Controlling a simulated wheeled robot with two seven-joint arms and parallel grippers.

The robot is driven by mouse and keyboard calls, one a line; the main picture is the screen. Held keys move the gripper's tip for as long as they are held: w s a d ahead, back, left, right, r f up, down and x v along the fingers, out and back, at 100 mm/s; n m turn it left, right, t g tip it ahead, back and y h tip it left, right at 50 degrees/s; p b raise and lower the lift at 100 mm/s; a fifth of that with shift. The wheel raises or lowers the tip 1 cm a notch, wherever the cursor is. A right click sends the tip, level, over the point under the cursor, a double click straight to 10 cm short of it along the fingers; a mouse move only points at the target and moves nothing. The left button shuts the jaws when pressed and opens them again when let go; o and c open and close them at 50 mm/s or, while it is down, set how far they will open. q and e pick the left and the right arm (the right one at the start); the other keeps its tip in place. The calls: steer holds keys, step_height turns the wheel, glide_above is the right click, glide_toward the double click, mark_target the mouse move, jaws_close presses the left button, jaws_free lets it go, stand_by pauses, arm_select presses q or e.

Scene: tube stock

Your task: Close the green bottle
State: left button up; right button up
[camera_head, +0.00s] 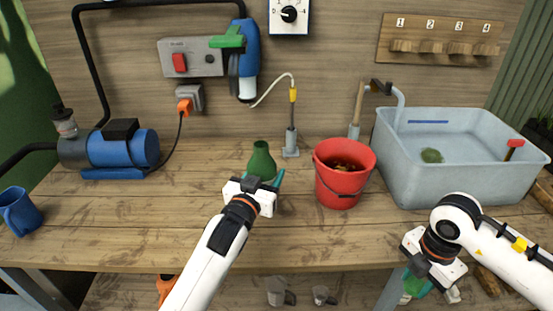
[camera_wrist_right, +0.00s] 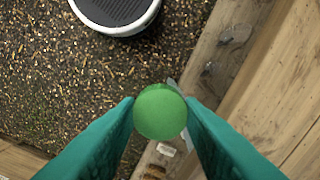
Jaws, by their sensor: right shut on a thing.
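The green bottle (camera_head: 261,160) stands upright on the wooden table, with a narrower neck at its top. My left gripper (camera_head: 264,180) is at the bottle's near side, its teal fingers apart at the bottle's lower part; whether they press on it I cannot tell. My right gripper (camera_head: 416,288) is low at the table's front right edge, away from the bottle. In the right wrist view its teal fingers (camera_wrist_right: 160,112) are shut on a round green cap (camera_wrist_right: 159,111), seen from its face. The fingers hide the cap's sides.
A red bucket (camera_head: 338,188) stands right of the bottle, and a grey basin (camera_head: 405,172) stands farther right. A blue pump (camera_head: 120,150) and blue mug (camera_head: 18,212) are at left. The tabletop between mug and bottle is mostly clear.

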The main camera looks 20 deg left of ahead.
arm_select(q)
steer(key=shift+s, duration=0.1)
